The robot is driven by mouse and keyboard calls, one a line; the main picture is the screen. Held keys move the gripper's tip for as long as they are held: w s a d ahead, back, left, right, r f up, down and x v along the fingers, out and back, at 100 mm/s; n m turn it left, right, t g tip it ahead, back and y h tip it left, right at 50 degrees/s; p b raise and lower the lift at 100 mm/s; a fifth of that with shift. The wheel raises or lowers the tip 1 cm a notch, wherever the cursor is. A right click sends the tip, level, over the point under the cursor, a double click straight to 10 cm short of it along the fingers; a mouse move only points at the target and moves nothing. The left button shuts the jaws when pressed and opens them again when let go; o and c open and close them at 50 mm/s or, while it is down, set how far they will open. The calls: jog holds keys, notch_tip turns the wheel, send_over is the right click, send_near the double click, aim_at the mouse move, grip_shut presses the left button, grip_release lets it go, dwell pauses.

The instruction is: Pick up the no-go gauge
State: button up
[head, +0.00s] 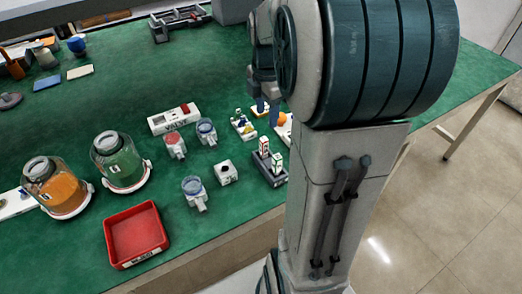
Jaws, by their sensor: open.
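A dark holder (270,176) stands on the green table, just left of my arm column. Two upright white block-shaped gauges stand in it. The rear one (264,145) shows red markings and the front one (277,163) shows green markings. Their lettering is too small to read, so I cannot tell for certain which is the no-go gauge; red marking suggests the rear one. My gripper (267,109) is open, pointing down behind the holder, apart from both gauges. My arm hides part of it and the table behind.
Small parts on a white tray (243,127) lie beside my gripper.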

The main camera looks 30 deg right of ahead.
aim_at(264, 139)
notch_tip(264, 139, down, 8)
jog(key=shift+a+r+b, duration=0.1)
jog(key=shift+r+b, duration=0.05)
jog(key=shift+b, duration=0.2)
jog(key=f, duration=0.5)
jog(key=shift+a+f, duration=0.1)
jog(key=shift+a, duration=0.15)
grip_shut()
